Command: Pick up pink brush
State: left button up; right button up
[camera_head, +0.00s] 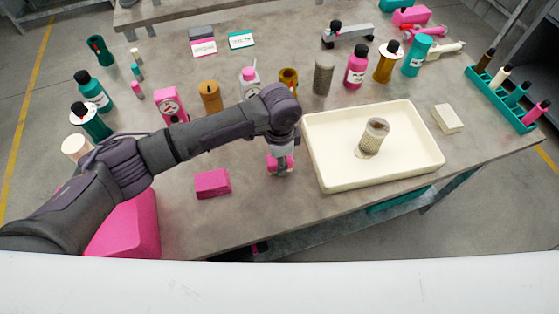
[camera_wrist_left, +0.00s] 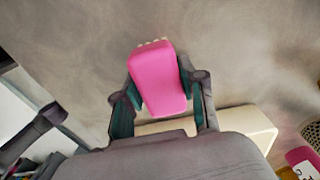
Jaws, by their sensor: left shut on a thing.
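The pink brush (camera_wrist_left: 158,78) is between the two fingers of my left gripper (camera_wrist_left: 160,98), which is shut on it. Pale bristle tips show at its far edge in the left wrist view. In the head view the left gripper (camera_head: 281,166) holds the brush (camera_head: 272,164) just left of the cream tray, at the front part of the table. I cannot tell whether the brush is clear of the table. My right gripper is not in view.
The cream tray (camera_head: 322,170) holds a mesh cylinder (camera_head: 373,137). A pink block (camera_head: 212,183) lies left of the gripper, and a pale block (camera_head: 447,118) lies right of the tray. Several bottles and jars stand behind. A teal rack (camera_head: 530,127) is at the right edge.

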pick_arm(q)
jog(key=shift+r, duration=0.15)
jog(key=shift+r, duration=0.3)
jog(key=r, duration=0.1)
jog(key=d+r+b, duration=0.1)
jog(key=r, duration=0.1)
jog(key=shift+r, duration=0.3)
jog(key=d+r+b, duration=0.2)
jog(key=d+r, duration=0.4)
jog(key=d, duration=0.4)
jog(key=shift+s+d+r, duration=0.3)
jog(key=shift+d, duration=0.05)
